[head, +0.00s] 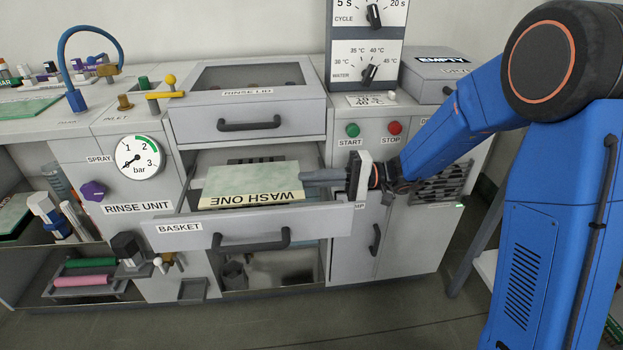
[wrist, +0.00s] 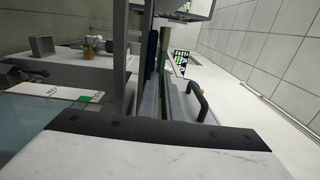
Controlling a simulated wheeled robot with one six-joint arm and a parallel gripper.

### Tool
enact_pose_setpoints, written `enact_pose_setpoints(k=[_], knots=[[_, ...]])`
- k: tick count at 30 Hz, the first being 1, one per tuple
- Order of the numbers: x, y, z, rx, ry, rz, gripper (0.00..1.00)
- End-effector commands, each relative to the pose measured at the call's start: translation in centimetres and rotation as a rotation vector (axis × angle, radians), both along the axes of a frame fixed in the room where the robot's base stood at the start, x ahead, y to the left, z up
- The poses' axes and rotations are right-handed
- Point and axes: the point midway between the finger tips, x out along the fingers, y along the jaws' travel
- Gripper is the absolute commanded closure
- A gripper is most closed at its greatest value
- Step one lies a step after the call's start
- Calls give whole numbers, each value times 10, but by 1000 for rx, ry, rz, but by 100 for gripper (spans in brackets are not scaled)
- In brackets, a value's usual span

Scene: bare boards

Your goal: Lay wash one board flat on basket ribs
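The wash one board (head: 245,180) is a pale green slab with a cream strip lettered WASH ONE, upside down in the head view. It is over the opened basket drawer (head: 185,234), just behind the drawer front, nearly level. My gripper (head: 312,175) reaches in from the right and its fingers meet the board's right edge. It appears shut on that edge. The board hides most of the basket ribs, with a dark ribbed part (head: 256,160) showing behind it. I cannot tell whether the board touches the ribs. In the wrist view the drawer handle (wrist: 197,98) shows right of centre.
The rinse lid (head: 250,92) is down above the drawer. START (head: 352,130) and STOP (head: 394,128) buttons are to the right. A blue spray hose (head: 62,60) and pressure gauge (head: 138,157) are at the left. Below the drawer is an open shelf bay. The floor in front is clear.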

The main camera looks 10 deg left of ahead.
Motion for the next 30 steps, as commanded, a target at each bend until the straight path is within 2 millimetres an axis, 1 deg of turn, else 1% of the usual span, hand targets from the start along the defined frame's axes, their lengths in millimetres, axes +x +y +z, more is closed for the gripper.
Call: enact_pose_setpoints(k=[14, 15, 16, 17, 23, 25, 26, 30], knots=[[0, 0, -7, 0, 1, 0, 100], [0, 0, -7, 0, 0, 0, 85], [0, 0, -7, 0, 0, 0, 78], [0, 0, -7, 0, 0, 0, 73], [0, 0, -7, 0, 1, 0, 73], [0, 0, -8, -1, 1, 0, 86], [0, 0, -8, -1, 1, 0, 88], [0, 0, -7, 0, 1, 0, 88]])
